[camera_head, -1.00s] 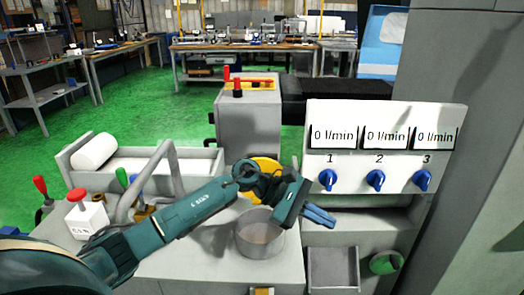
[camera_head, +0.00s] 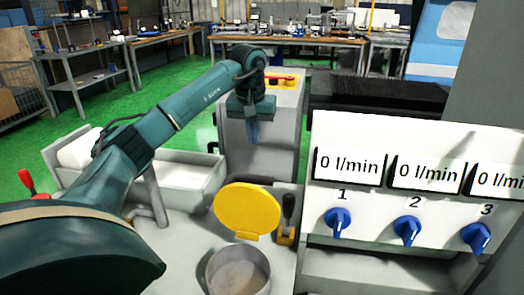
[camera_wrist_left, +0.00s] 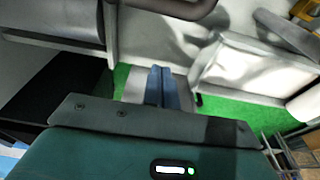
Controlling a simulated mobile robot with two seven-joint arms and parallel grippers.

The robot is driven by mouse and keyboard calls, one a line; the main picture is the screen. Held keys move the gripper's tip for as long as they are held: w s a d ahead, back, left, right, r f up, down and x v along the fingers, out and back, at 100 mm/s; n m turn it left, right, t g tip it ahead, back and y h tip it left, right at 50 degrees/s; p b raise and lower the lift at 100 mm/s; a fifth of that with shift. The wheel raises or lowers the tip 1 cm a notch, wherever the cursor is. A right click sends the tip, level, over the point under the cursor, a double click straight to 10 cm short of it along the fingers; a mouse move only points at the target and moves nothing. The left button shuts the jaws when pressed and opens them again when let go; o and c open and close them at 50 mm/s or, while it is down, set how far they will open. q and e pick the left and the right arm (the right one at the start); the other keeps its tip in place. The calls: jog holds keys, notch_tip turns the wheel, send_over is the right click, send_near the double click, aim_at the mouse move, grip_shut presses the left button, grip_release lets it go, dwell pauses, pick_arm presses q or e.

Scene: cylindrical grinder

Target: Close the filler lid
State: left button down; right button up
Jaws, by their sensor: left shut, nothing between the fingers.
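The filler lid is a round yellow disc (camera_head: 248,208) in the head view. It stands tilted up, open, at the back of the round grey filler neck (camera_head: 238,272), whose top is uncovered. My left gripper (camera_head: 253,132) is beyond and above the lid, in front of the grey cabinet, with its blue fingers pointing down. The fingers are together and empty, apart from the lid. The fingers also show in the left wrist view (camera_wrist_left: 162,86), close together with nothing between them. My right gripper is not in view.
A panel with flow displays and blue knobs (camera_head: 407,230) stands to the right of the filler. A black-handled lever (camera_head: 288,208) is just right of the lid. A grey trough (camera_head: 185,172) lies to the left, and a grey cabinet (camera_head: 262,160) stands behind.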

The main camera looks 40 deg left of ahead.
pick_arm(q)
notch_tip(320, 180, down, 9)
jog(key=s+d, duration=0.1)
jog(key=s, duration=0.1)
jog(key=shift+s+r, duration=0.2)
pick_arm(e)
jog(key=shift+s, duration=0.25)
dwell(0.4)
